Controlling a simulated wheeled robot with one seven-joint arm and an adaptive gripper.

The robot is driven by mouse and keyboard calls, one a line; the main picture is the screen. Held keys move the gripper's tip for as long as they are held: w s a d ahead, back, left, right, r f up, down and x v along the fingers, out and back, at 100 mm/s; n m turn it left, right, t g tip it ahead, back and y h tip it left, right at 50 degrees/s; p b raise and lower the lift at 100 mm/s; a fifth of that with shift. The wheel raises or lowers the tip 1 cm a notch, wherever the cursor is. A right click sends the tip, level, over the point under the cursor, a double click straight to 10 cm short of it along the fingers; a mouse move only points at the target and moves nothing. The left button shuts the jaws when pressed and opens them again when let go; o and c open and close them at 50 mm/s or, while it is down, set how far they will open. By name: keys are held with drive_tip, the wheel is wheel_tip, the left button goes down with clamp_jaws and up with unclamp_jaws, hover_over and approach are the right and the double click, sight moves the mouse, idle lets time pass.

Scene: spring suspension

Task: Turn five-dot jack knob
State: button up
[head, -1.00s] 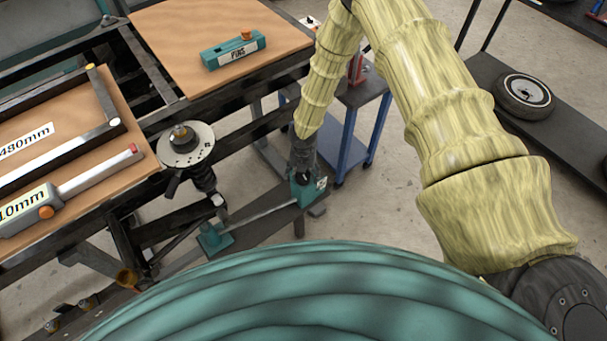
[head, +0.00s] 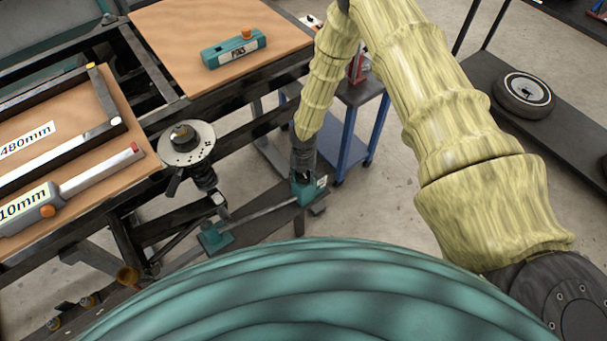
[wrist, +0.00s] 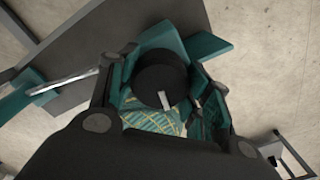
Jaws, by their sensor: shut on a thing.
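The teal jack (head: 311,190) with a small white label stands at the right end of a dark plate, below my gripper (head: 303,172). The label's dots are too small to count. In the wrist view the round black knob (wrist: 162,75) with a pale pointer mark sits above the teal jack body (wrist: 205,47). My gripper (wrist: 163,100) is shut on the knob, with a teal-lined finger on either side of it. My gripper hides most of the knob in the head view.
A metal rod (head: 258,215) runs from the jack to another teal block (head: 216,237). A round plate with a spring below (head: 186,145) stands left. The workbench with a teal pins box (head: 233,49) is behind. A blue-legged cart (head: 350,140) stands behind right.

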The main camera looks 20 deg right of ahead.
drive_tip(key=m+b, duration=0.3)
drive_tip(key=m, duration=0.1)
drive_tip(key=shift+f, duration=0.15)
drive_tip(key=m+b, duration=0.2)
drive_tip(key=m, duration=0.2)
drive_tip(key=shift+a+m+b, duration=0.1)
drive_tip(key=shift+m+b, duration=0.2)
drive_tip(key=shift+b, duration=0.1)
drive_tip(key=m+b, duration=0.2)
drive_tip(key=m, duration=0.2)
drive_tip(key=shift+w, duration=0.1)
drive_tip(key=m+b, duration=0.1)
drive_tip(key=m, duration=0.4)
drive_tip(key=shift+w+b, duration=0.1)
drive_tip(key=shift+b, duration=0.25)
drive_tip(key=m+b, duration=0.1)
drive_tip(key=m, duration=0.3)
drive_tip(key=shift+m, duration=0.3)
drive_tip(key=m+b, duration=0.1)
drive_tip(key=m, duration=0.3)
drive_tip(key=shift+w+r, duration=0.1)
drive_tip(key=shift+r, duration=0.1)
drive_tip(key=m, duration=0.4)
drive_tip(key=shift+w+m+b, duration=0.1)
drive_tip(key=shift+m+b, duration=0.25)
drive_tip(key=shift+m, duration=0.05)
drive_tip(key=shift+r+m, duration=0.1)
drive_tip(key=shift+m, duration=1.7)
